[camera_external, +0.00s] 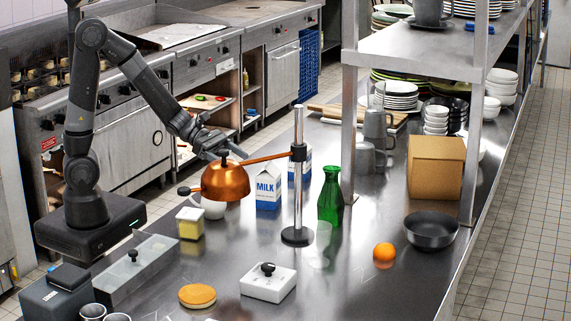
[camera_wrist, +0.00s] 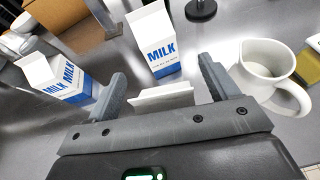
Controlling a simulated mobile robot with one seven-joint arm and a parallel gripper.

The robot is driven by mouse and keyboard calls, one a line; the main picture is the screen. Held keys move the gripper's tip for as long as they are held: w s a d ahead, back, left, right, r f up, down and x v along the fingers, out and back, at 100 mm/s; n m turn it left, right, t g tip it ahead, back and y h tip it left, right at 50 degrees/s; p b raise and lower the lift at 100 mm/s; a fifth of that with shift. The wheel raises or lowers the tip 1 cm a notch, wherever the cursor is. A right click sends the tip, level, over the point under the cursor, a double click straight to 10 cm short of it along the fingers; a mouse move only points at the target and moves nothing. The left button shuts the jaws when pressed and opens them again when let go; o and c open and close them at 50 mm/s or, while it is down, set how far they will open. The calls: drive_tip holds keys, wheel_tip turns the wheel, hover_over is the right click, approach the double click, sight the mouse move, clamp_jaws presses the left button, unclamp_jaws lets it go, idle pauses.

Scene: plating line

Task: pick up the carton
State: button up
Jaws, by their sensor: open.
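A white and blue milk carton (camera_external: 267,190) stands upright on the steel counter, just right of the copper lamp shade. A second milk carton (camera_external: 306,158) stands behind the lamp pole, partly hidden. The wrist view shows one milk carton (camera_wrist: 152,45) upright ahead of my fingers and another milk carton (camera_wrist: 60,82) to the left, partly behind the left finger. My gripper (camera_external: 222,150) is above the counter, behind the shade in the outside view. Its fingers (camera_wrist: 163,78) are open. A flat white piece (camera_wrist: 160,93) shows between them; I cannot tell what it is.
The copper lamp shade (camera_external: 226,182) and its pole stand close to my gripper. A white jug (camera_wrist: 270,78) is right of my fingers. A green bottle (camera_external: 330,198), yellow-filled container (camera_external: 190,226) and cardboard box (camera_external: 436,168) also stand on the counter.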

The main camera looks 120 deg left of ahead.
clamp_jaws()
idle(0.8)
